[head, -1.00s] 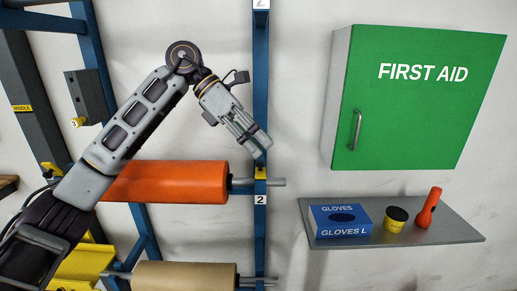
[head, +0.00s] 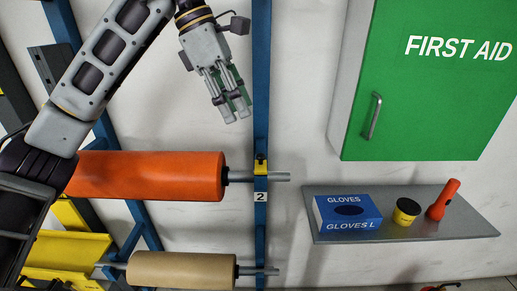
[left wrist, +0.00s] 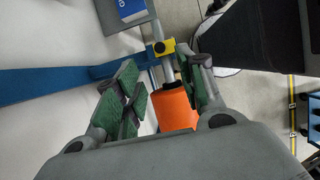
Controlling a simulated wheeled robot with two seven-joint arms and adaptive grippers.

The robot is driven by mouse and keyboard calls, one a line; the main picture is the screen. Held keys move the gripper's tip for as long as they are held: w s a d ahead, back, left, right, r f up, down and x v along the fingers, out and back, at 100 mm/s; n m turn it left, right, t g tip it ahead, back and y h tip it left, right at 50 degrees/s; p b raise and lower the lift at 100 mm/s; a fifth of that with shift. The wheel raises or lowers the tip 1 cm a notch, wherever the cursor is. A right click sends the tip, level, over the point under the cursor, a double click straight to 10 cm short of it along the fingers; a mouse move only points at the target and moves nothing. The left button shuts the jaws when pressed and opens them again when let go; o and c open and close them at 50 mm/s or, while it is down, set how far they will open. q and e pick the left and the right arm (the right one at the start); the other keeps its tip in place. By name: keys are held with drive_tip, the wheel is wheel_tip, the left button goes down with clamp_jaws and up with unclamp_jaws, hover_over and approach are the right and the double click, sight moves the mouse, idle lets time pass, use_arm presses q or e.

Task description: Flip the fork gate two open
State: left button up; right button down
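The fork gate two is the small yellow piece (head: 260,166) with a dark top on the blue post, just above the "2" label (head: 260,197). The bar of the orange roll (head: 150,176) passes through there. The gate also shows as a yellow block (left wrist: 164,48) in the left wrist view. My left gripper (head: 232,112) is above and left of the gate, apart from it, fingers pointing down. In the left wrist view its green-padded fingers (left wrist: 166,90) stand apart with nothing between them; the orange roll (left wrist: 176,108) lies beyond. My right gripper is not seen.
A tan roll (head: 180,270) hangs below the orange one. To the right, a grey shelf (head: 420,222) holds a glove box (head: 347,212), a yellow tub (head: 406,212) and a red torch (head: 442,199), under a green first aid cabinet (head: 440,90). The wall between post and shelf is clear.

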use_arm(q)
approach(261, 155)
wheel_tip(261, 155, down, 3)
drive_tip(key=x, duration=0.2)
drive_tip(key=d+p+x, duration=0.1)
drive_tip(key=x, duration=0.1)
drive_tip(key=shift+w+d+f, duration=0.1)
drive_tip(key=shift+d+f, duration=0.05)
drive_tip(key=shift+f, duration=0.05)
drive_tip(key=shift+d+f, duration=0.1)
drive_tip(key=shift+f, duration=0.15)
drive_tip(key=shift+d+f, duration=0.1)
drive_tip(key=shift+f, duration=0.15)
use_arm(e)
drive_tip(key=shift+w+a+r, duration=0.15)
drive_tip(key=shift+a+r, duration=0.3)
use_arm(q)
clamp_jaws()
